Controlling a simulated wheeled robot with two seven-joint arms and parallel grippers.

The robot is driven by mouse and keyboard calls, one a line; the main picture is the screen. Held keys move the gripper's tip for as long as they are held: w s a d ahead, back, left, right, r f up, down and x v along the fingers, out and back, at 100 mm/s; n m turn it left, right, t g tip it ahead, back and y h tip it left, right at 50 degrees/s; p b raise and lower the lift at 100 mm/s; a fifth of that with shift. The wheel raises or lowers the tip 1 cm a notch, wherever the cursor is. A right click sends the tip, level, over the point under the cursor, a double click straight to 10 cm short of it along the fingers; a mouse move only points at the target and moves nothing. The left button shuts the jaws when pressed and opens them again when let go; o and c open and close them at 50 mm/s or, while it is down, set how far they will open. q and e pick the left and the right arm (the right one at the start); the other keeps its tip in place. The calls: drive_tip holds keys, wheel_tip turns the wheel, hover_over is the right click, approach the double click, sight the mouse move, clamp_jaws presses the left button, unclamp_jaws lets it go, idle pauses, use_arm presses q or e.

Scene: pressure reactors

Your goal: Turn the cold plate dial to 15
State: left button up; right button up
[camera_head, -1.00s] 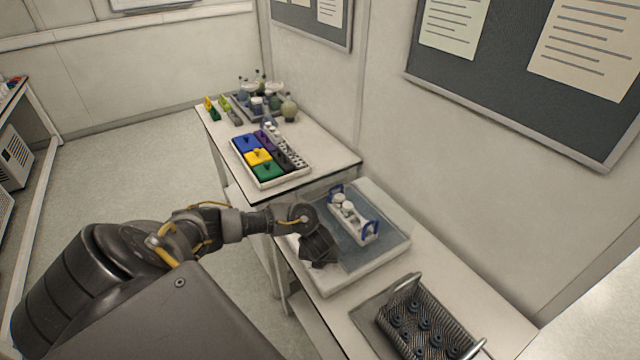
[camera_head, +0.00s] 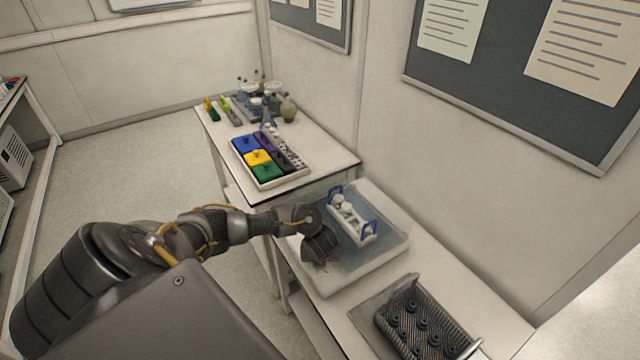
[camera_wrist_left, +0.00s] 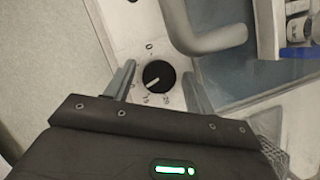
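The cold plate (camera_head: 387,256) is a pale box with a blue-grey recessed top, on the bench at the middle right. Its black round dial (camera_wrist_left: 158,76) shows in the left wrist view, on the white front panel. The dial's white mark points to the lower left, near the printed 15; a 0 is printed above the dial. My left gripper (camera_wrist_left: 158,85) is open, with one finger on each side of the dial and visible gaps to it. In the head view my left gripper (camera_head: 320,262) is at the plate's near left edge and hides the dial. My right gripper is out of view.
A blue-ended rack (camera_head: 352,218) with white-capped vials stands on the plate. A grey handle-like bar (camera_wrist_left: 215,40) lies close beyond the dial. A mesh basket (camera_head: 425,325) with dark round pieces is at the right. A tray (camera_head: 272,184) of coloured blocks stands behind.

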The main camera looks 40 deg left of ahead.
use_arm(q)
drive_tip(key=shift+o, duration=0.2)
drive_tip(key=shift+d, duration=0.1)
drive_tip(key=shift+s+d+r, duration=0.2)
drive_tip(key=shift+r, duration=0.3)
drive_tip(key=v, duration=0.4)
drive_tip(key=shift+w+r, duration=0.1)
drive_tip(key=shift+r, duration=0.3)
drive_tip(key=v, duration=0.5)
drive_tip(key=shift+f, duration=0.1)
drive_tip(key=shift+s, duration=0.2)
